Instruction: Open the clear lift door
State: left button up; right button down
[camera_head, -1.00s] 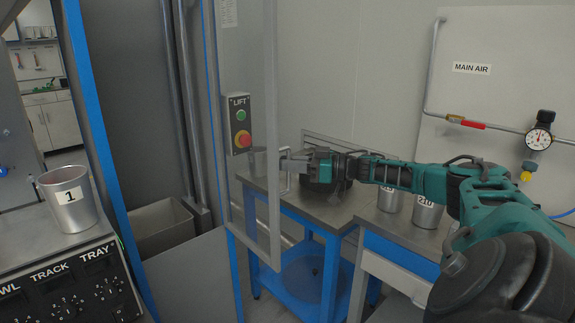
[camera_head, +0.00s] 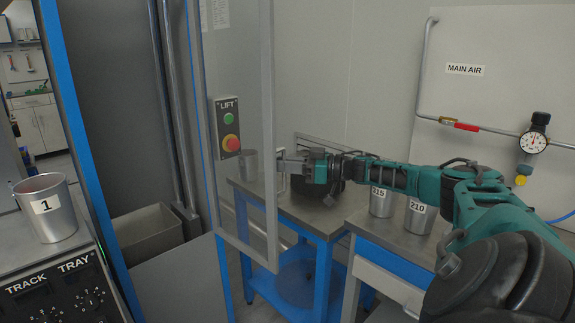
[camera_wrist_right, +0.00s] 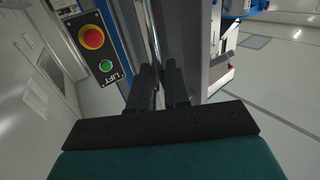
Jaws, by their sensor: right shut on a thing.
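The clear lift door (camera_head: 268,110) is a tall see-through panel in a grey frame, standing out at an angle from the blue-edged lift opening. My right gripper (camera_head: 283,164) is at the door's free edge, shut on its handle (camera_head: 282,183), partly hidden by the fingers. In the right wrist view, my right gripper's dark fingers (camera_wrist_right: 163,85) close around a thin vertical bar. My left gripper is in neither current view.
A LIFT button panel (camera_head: 227,125) shows through the door. A blue-legged table (camera_head: 305,213) stands behind my right gripper, with metal cups 215 (camera_head: 381,202) and 210 (camera_head: 420,217) to its right. Cup 1 (camera_head: 47,220) sits on a control console (camera_head: 60,280) at left.

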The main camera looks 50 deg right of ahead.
jog(key=c, duration=1.5)
grip_release()
jog(key=shift+w+a+r, duration=0.1)
jog(key=shift+w+r, duration=0.1)
jog(key=shift+r, duration=0.1)
jog(key=shift+o, duration=1)
jog(key=shift+w+a+f, duration=0.1)
jog(key=shift+w+f, duration=0.05)
jog(key=shift+w, duration=0.1)
jog(key=shift+s, duration=0.1)
jog(key=v, duration=1.3)
jog(key=shift+f, duration=0.2)
